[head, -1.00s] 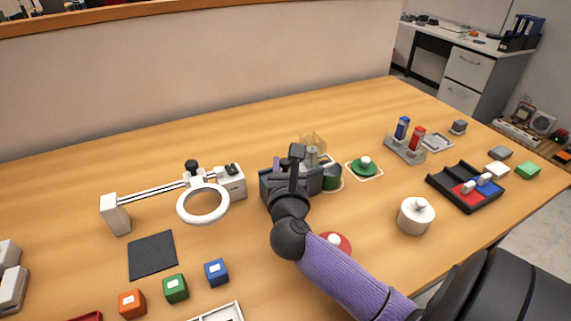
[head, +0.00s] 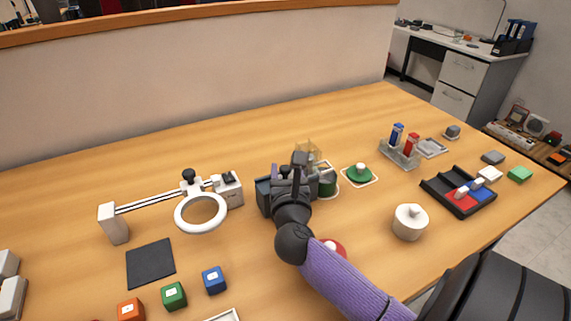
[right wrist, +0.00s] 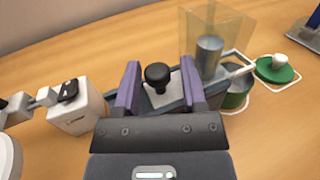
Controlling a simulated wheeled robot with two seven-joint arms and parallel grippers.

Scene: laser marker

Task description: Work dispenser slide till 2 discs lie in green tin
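The dispenser (head: 263,196) is a dark grey body with a clear yellowish hopper (right wrist: 222,28). A grey cylindrical stack (right wrist: 208,56) shows inside the hopper. The slide's black knob (right wrist: 157,75) stands between the purple fingers of my right gripper (right wrist: 160,78), with a gap visible on each side. The right gripper (head: 299,165) is open over the dispenser and hides much of it in the head view. The green tin (head: 328,187) stands at the dispenser's right end, and shows partly in the right wrist view (right wrist: 237,98). Its inside is hidden. My left gripper is not in view.
A green lid (head: 359,174) lies right of the tin. A red knobbed piece (head: 335,248) is partly behind my forearm. A ring magnifier (head: 201,213) and coloured cubes (head: 174,296) are left.

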